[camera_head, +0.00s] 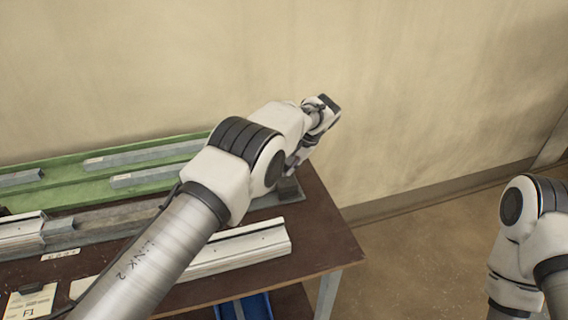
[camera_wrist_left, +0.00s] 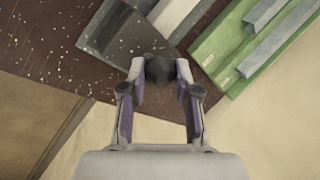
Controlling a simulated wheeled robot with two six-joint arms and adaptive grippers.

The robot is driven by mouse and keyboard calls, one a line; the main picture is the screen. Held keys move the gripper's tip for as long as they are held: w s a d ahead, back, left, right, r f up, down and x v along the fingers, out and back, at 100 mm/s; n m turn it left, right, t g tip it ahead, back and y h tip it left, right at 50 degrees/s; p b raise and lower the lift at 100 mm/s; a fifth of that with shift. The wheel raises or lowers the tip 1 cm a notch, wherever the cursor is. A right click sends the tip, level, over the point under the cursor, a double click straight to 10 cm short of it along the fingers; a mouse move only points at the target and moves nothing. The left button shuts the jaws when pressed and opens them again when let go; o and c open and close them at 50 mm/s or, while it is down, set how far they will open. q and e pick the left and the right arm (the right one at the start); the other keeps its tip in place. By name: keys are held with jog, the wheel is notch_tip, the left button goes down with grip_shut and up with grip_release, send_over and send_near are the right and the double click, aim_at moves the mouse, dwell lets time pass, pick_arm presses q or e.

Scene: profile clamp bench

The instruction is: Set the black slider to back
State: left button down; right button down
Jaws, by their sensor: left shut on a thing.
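My left gripper (camera_wrist_left: 160,92) is shut on a dark round knob (camera_wrist_left: 160,69), seen between its two fingertips in the left wrist view. I take this knob to be part of the black slider; its body and its position along its travel cannot be made out. In the head view my left gripper (camera_head: 295,162) is at the bench's right end, mostly hidden behind my own left arm. A dark grey block (camera_head: 287,190) sits just below it there, and a dark block (camera_wrist_left: 121,34) shows beyond the fingers in the wrist view. My right gripper is out of view.
The brown bench (camera_head: 322,232) holds a green tray (camera_head: 75,184) with grey bars at the back. A pale profile (camera_head: 250,247) lies along the front, and a paper card (camera_head: 30,300) is at the left. The wall stands behind. Open floor lies right of the bench.

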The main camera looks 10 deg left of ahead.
pick_arm(q)
jog(key=c, duration=0.8)
grip_release()
jog(key=shift+w+d+r, duration=0.1)
jog(key=shift+w+d, duration=0.1)
jog(key=shift+c, duration=0.2)
jog(key=shift+w+d, duration=0.1)
jog(key=shift+d, duration=0.05)
jog(key=v, duration=1.1)
jog(key=shift+d+r, duration=0.3)
jog(key=shift+f, duration=0.1)
